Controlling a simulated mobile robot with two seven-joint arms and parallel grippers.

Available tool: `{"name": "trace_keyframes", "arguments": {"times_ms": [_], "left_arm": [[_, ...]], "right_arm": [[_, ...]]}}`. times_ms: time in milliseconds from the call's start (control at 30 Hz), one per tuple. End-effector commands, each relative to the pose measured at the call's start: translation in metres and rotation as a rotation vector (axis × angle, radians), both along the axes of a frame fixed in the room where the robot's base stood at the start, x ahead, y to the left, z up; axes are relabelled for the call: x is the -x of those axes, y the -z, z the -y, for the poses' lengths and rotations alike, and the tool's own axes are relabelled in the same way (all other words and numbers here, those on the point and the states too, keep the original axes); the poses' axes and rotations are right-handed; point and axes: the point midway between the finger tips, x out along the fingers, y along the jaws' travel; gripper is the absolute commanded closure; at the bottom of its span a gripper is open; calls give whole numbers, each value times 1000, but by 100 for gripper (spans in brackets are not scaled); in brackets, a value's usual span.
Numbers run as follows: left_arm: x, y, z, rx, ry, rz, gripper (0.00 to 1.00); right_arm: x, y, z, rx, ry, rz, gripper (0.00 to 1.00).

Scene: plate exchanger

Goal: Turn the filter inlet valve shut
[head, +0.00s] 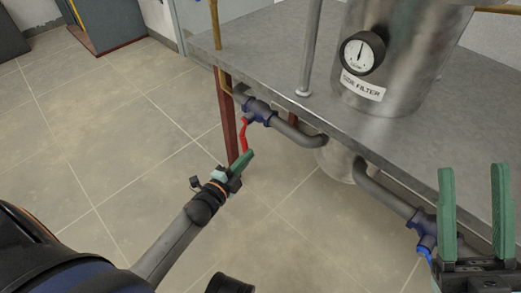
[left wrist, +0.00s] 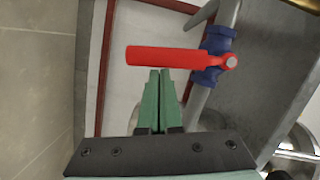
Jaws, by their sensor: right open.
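A valve with a blue body (head: 257,108) and a red lever handle (head: 243,133) sits in the grey pipe below the steel bench edge. The handle points away from the body, crosswise to the pipe. In the left wrist view the red handle (left wrist: 170,57) lies across just beyond my fingertips. My left gripper (head: 248,157) is at the handle's free end, its fingers (left wrist: 159,72) together with nothing visible between them. I cannot tell whether they touch the handle. My right gripper (head: 474,168) is open and empty at the right, near a second valve (head: 422,222) with a blue handle (head: 425,250).
A steel bench (head: 410,135) carries a metal tank labelled SIDE FILTER (head: 361,87) with a round gauge (head: 362,53). A dark red leg (head: 228,125) stands behind the red-handled valve. Pipes run down beneath the bench edge. The tiled floor (head: 110,140) at left is clear.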

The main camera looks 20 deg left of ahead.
Motion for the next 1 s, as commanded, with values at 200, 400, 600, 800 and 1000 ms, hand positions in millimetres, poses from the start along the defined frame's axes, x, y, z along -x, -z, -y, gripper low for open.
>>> {"name": "trace_keyframes", "arguments": {"times_ms": [200, 400, 600, 800, 1000], "left_arm": [[-3, 6, -13, -1, -11, -8, 100], [-4, 7, -17, 0, -12, -8, 100], [-4, 8, -18, 0, -13, -10, 100], [-4, 9, -18, 0, -12, -11, 100], [-4, 9, -18, 0, -11, -10, 100]], "right_arm": [[0, -2, 0, -3, -2, 0, 49], [0, -3, 0, -4, -2, 0, 49], [0, -3, 0, -4, -2, 0, 49], [0, -3, 0, -4, -2, 0, 49], [0, -3, 0, -4, -2, 0, 49]]}}
